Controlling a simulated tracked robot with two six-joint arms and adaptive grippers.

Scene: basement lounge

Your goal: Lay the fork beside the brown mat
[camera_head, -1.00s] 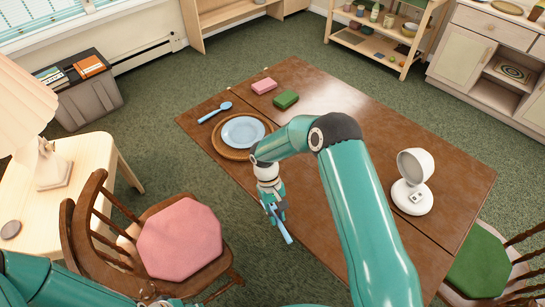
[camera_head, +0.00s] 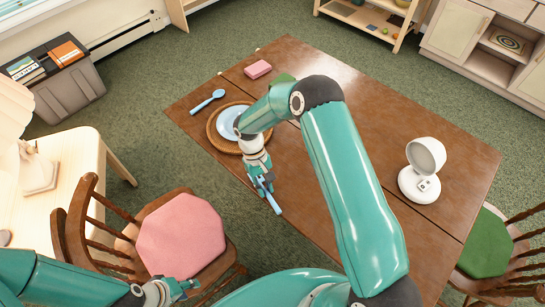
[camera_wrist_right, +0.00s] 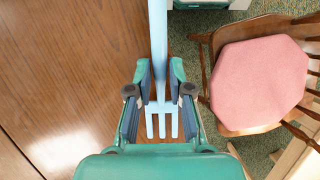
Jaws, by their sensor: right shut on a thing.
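The light blue fork (camera_head: 272,202) is held in my right gripper (camera_head: 265,185), near the table's front edge. In the right wrist view the gripper (camera_wrist_right: 160,92) is shut around the fork (camera_wrist_right: 158,40), with the tines (camera_wrist_right: 161,122) toward the wrist and the handle pointing away. Whether the fork touches the table is unclear. The round brown mat (camera_head: 213,137) lies on the table just beyond my right gripper, with a light blue plate (camera_head: 226,122) on it, partly hidden by my arm. My left gripper (camera_head: 182,286) is low in view, off the table; its jaws are too small to judge.
A light blue spoon (camera_head: 208,101) lies left of the mat. A pink block (camera_head: 258,69) and a partly hidden green block (camera_head: 283,79) lie behind. A chair with a pink cushion (camera_head: 181,235) stands in front.

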